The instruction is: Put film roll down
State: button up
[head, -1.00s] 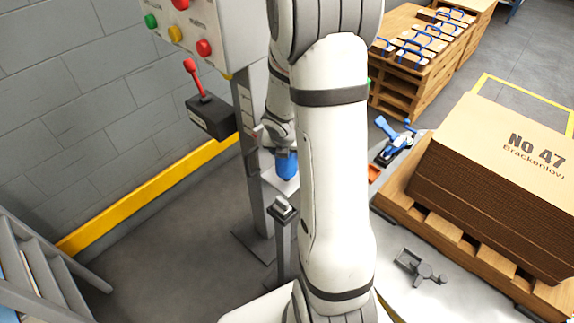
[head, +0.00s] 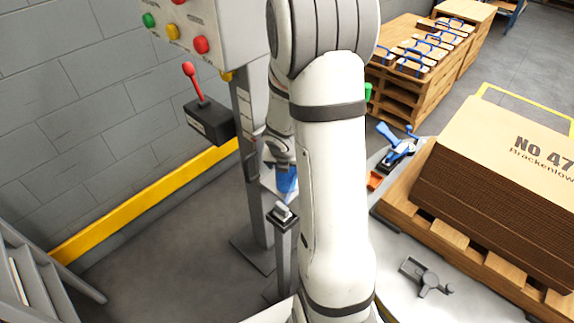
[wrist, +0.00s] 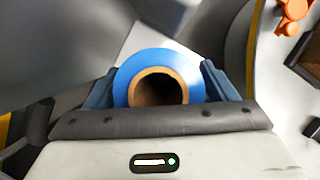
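The film roll (wrist: 187,75) is blue with a brown cardboard core, and its open end faces the wrist camera. My gripper (wrist: 160,82) is shut on it, with a blue-grey finger against each side. In the head view the blue roll (head: 286,181) shows just left of my forearm, partly hidden by my arm. My gripper's fingers cannot be made out there. A pale plate shows beside and beyond the roll; whether the roll touches it cannot be told.
A grey post (head: 284,245) stands close below the roll. A control box with a red lever (head: 203,110) is on the left, by the wall. A pallet of cardboard sheets (head: 500,175), a blue tool (head: 397,148) and a grey bracket (head: 427,278) are on the right.

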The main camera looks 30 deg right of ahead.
jog(key=shift+o, duration=0.2)
jog(key=s+a+r+m+p, duration=0.2)
jog(key=s+r+m+p, duration=0.1)
jog(key=r+m, duration=0.3)
jog(key=s+a+r+m+p, duration=0.2)
jog(key=s+a+r+m, duration=0.15)
jog(key=r, duration=0.35)
jog(key=s+a+r+m+p, duration=0.2)
jog(key=s+r+m+p, duration=0.15)
jog(key=r+m, duration=0.3)
jog(key=s+a+r+m+g+y, duration=0.1)
jog(key=s+a+r+m+y, duration=0.1)
jog(key=s+a+r+m, duration=0.3)
jog(key=s+a+m, duration=0.1)
jog(key=s+m, duration=0.3)
jog(key=m, duration=0.3)
jog(key=shift+a+r+m+g+y, duration=0.3)
jog(key=shift+a+r+m+g, duration=0.05)
jog(key=shift+r+m+g, duration=0.05)
